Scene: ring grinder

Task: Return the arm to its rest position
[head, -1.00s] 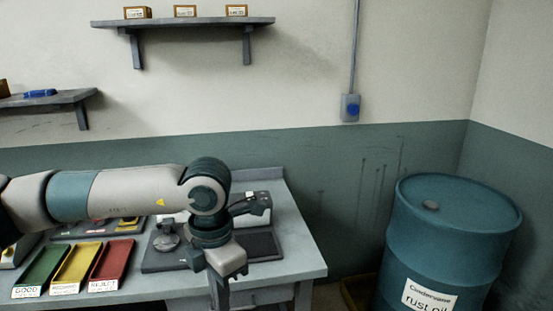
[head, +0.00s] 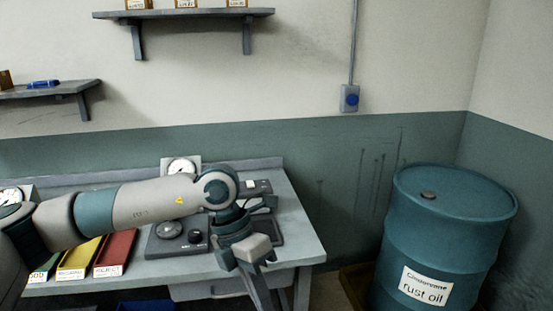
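My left arm comes in from the left and reaches across the workbench (head: 300,236). Its gripper (head: 262,296) hangs down in front of the bench's front edge, near the right end. The fingertips are small, dark and partly cut off by the bottom of the picture, so I cannot tell whether they are open or shut. I see no object held. My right gripper is not in view.
Green (head: 44,268), yellow (head: 78,260) and red (head: 116,252) trays sit on the bench at left. A grey device with a round plate (head: 168,229) and a dial gauge (head: 181,167) stand behind. A rust oil drum (head: 440,240) stands at right.

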